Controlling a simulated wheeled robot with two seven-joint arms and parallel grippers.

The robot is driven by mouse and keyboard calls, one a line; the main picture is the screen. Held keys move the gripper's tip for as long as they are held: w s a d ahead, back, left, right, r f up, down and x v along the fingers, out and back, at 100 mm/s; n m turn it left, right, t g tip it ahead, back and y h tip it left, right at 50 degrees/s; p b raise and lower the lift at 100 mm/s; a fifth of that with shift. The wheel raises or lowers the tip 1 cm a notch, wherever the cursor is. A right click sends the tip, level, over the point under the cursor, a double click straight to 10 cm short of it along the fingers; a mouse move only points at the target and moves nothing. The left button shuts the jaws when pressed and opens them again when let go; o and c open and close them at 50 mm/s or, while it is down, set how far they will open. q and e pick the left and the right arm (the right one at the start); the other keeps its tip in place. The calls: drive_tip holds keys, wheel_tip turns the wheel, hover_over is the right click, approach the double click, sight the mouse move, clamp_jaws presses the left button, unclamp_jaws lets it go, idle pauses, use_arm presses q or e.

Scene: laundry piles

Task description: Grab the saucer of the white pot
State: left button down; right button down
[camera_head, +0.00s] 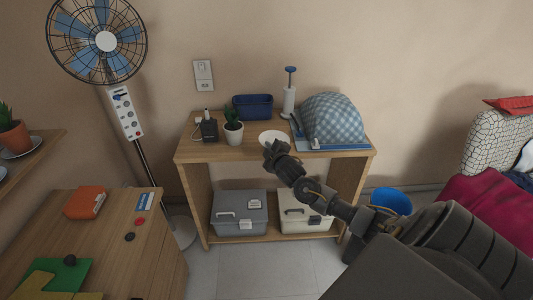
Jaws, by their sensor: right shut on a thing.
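The white pot (233,135) with a green plant stands on the wooden shelf table against the wall. A round white saucer (270,135) is to the right of the pot, apart from it, over the table top near its front edge. My right gripper (272,147) reaches in from the lower right and is shut on the saucer's near rim. The fingers hide part of that rim. I cannot tell whether the saucer still touches the table top. My left gripper is out of view.
Grey (239,213) and white (301,217) toolboxes sit below. A fan (106,41) stands left; a blue bucket (391,200) stands right.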

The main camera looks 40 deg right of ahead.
drive_tip(key=s+a+r+b, duration=0.1)
drive_tip(key=s+a+r, duration=0.2)
drive_tip(key=s, duration=0.4)
drive_tip(key=shift+s+a+r, duration=0.2)
drive_tip(key=shift+a+r, duration=0.2)
drive_tip(key=shift+a, duration=0.45)
